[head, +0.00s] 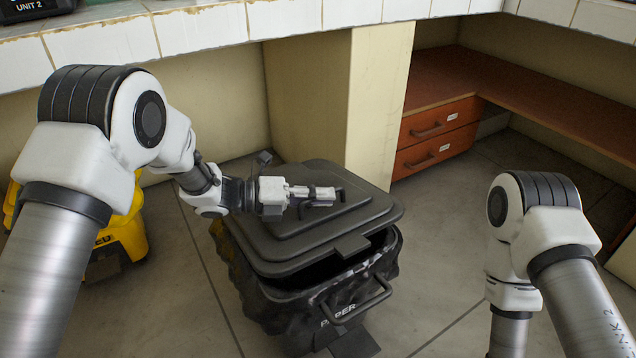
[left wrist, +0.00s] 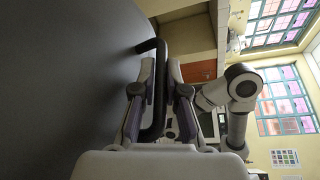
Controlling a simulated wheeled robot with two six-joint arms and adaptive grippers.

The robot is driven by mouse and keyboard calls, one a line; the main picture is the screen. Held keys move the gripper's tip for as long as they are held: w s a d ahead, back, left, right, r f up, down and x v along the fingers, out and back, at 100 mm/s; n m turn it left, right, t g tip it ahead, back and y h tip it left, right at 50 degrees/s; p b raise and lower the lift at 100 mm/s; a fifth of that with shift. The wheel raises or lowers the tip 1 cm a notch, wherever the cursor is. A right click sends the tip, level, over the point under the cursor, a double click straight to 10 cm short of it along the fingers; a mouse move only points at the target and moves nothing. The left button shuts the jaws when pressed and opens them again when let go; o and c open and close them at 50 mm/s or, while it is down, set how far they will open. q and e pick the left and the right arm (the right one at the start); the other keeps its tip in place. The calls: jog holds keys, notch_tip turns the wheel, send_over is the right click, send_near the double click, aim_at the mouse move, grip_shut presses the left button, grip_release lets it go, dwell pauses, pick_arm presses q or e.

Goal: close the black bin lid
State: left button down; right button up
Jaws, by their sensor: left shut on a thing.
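The black bin (head: 325,300) stands on the floor in the middle of the head view, with "PAPER" partly readable on its front. Its black lid (head: 290,238) lies over the top, tilted, with a dark gap between its front edge and the bin rim. My left gripper (head: 328,194) is over the lid, shut on the lid handle (head: 340,192). In the left wrist view the dark handle bar (left wrist: 157,90) runs between the two fingers (left wrist: 160,100), and the lid surface (left wrist: 70,80) fills the left side. My right gripper is not in view; only its arm shows at the right.
A yellow container (head: 122,240) stands on the floor at left, behind my left arm. A cream pillar (head: 340,100) rises behind the bin. A wooden desk with red-brown drawers (head: 436,135) is at the back right. The floor (head: 440,250) right of the bin is clear.

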aim_at(268, 230)
pick_arm(q)
jog(key=shift+m+y, duration=0.5)
jog(key=shift+m, duration=0.3)
jog(key=f, duration=0.1)
jog(key=s+f+b, duration=0.1)
jog(key=f, duration=0.1)
jog(key=d+f+b, duration=0.1)
jog(key=f, duration=0.1)
jog(key=shift+s+f, duration=0.15)
jog(key=shift+f, duration=0.15)
jog(key=shift+s+f, duration=0.1)
jog(key=c, duration=1.5)
grip_release()
jog(key=v, duration=1.2)
jog(key=shift+s+f, duration=0.1)
